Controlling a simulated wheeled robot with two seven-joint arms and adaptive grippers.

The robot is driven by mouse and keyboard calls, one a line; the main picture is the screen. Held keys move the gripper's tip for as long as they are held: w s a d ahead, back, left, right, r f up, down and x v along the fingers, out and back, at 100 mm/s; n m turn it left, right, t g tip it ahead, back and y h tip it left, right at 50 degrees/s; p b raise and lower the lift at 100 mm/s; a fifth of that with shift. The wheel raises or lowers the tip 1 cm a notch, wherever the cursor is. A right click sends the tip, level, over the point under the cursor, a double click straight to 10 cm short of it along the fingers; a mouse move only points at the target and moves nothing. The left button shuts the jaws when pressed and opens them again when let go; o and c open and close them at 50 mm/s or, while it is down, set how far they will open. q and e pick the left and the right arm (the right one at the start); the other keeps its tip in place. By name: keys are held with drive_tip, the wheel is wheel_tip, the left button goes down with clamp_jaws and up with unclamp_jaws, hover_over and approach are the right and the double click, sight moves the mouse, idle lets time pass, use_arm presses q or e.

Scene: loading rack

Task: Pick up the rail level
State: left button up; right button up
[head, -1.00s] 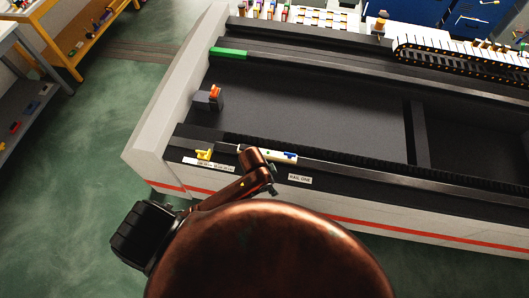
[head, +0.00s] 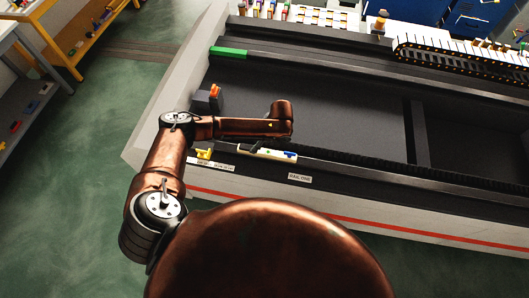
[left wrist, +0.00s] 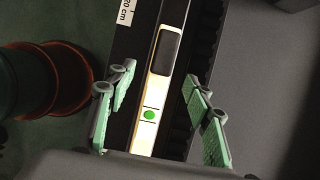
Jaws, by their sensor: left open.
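The rail level is a long, pale bar (head: 278,155) with blue and green marks, lying along the near rail of the machine bed in the head view. In the left wrist view the level (left wrist: 148,114) shows a green dot and a dark window, and runs lengthwise between the fingers. My left gripper (left wrist: 158,76) is open, with one green-padded finger on each side of the level and a gap to both. In the head view the gripper (head: 252,147) is mostly hidden under my copper arm. My right gripper is not in view.
A yellow piece (head: 204,153) sits on the rail left of the level. A dark block (head: 203,103) with an orange top stands behind my arm. A label, RAIL ONE (head: 300,178), is on the near edge. A green bar (head: 228,51) lies on the far rail.

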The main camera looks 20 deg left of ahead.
use_arm(q)
drive_tip(key=x, duration=0.2)
drive_tip(key=p+x, duration=0.1)
drive_tip(key=x, duration=0.3)
drive_tip(key=shift+w+f, duration=0.25)
drive_tip(key=shift+f, duration=0.2)
drive_tip(key=shift+c, duration=0.2)
drive_tip(key=c, duration=0.6)
clamp_jaws()
